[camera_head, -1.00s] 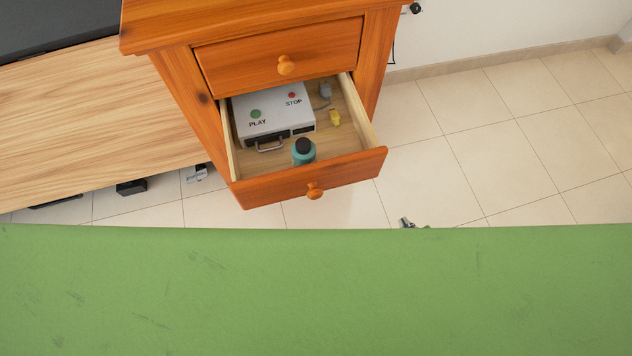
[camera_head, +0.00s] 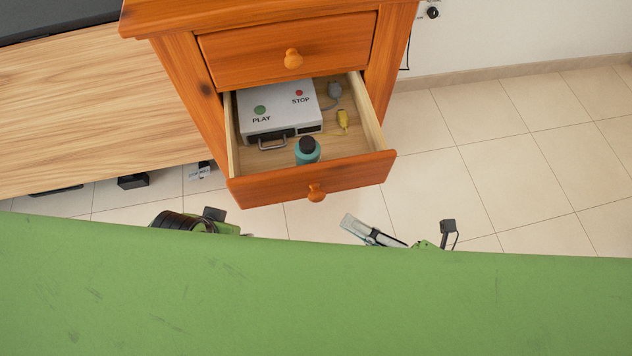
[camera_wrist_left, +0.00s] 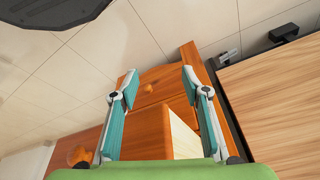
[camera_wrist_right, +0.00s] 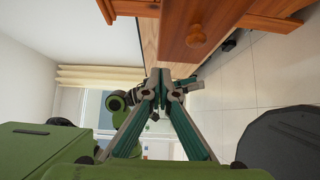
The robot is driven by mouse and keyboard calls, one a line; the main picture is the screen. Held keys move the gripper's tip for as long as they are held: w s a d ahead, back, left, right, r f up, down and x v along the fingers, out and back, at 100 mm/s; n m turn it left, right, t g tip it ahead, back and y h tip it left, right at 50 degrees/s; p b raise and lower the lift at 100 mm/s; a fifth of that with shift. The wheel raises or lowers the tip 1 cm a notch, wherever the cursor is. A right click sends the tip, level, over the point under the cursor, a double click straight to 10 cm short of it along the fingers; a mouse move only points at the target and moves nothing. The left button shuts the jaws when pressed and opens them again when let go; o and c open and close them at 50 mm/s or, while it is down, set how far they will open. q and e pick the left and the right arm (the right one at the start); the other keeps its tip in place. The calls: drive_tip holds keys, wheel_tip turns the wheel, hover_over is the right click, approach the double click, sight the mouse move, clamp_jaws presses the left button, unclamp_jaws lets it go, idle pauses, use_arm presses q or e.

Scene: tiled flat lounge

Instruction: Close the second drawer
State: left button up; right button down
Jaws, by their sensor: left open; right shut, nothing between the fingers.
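The second drawer (camera_head: 270,188) of the orange wooden cabinet is pulled out, with a round knob (camera_head: 316,192) on its front. It holds a white box marked PLAY and STOP (camera_head: 275,105), a teal bottle with a black cap (camera_head: 307,152) and a small yellow item (camera_head: 342,121). My right gripper (camera_head: 346,222) is shut and empty, in front of the drawer and apart from it. It also shows in the right wrist view (camera_wrist_right: 161,76), with a wooden knob above. My left gripper (camera_wrist_left: 160,75) is open, with orange drawer fronts seen between and beyond its fingers.
The top drawer (camera_head: 285,52) is shut. A light wood surface (camera_head: 80,120) adjoins the cabinet on the left. Tiled floor (camera_head: 510,160) is free on the right, beside a white wall (camera_head: 530,35). My green body fills the bottom of the head view.

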approach(298, 174)
drive_tip(key=s+a, duration=0.1)
drive_tip(key=a, duration=0.3)
drive_tip(key=w, duration=0.1)
drive_tip(key=w+a, duration=0.1)
drive_tip(key=w, duration=0.1)
drive_tip(key=shift+w+a, duration=0.1)
drive_tip(key=shift+w, duration=0.3)
use_arm(q)
drive_tip(key=shift+v, duration=0.85)
